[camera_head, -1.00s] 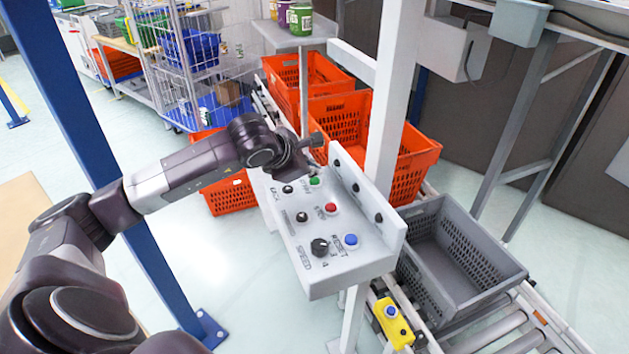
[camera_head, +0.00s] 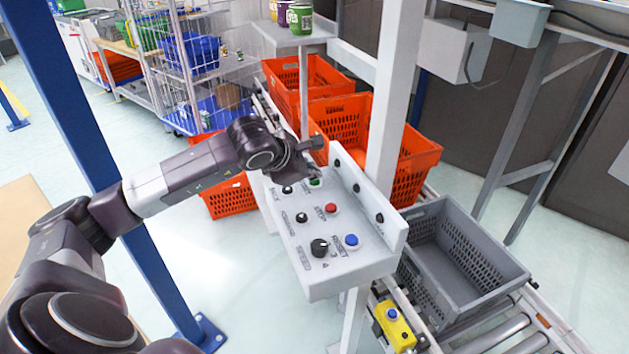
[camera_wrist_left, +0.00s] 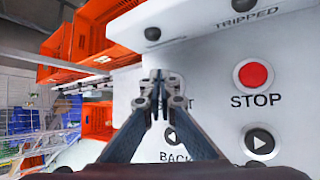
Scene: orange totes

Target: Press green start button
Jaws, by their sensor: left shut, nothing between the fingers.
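The white control panel (camera_head: 325,255) carries a green button (camera_head: 316,183) at its far end, beyond the red stop button (camera_head: 331,209) and the blue reset button (camera_head: 351,241). My left gripper (camera_head: 312,174) is shut and empty, pointing down at the green button and partly covering it. In the left wrist view the shut fingertips (camera_wrist_left: 160,76) lie over the START lettering, and the green button is hidden behind them. I cannot tell whether they touch it. The red stop button (camera_wrist_left: 254,75) shows to their right. My right gripper is not in view.
A white post (camera_head: 395,100) rises behind the panel. Orange totes (camera_head: 425,160) and a grey tote (camera_head: 405,260) stand on the conveyor behind and to the right. A yellow box with a blue button (camera_head: 395,325) is below. A blue post (camera_head: 85,130) stands at the left.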

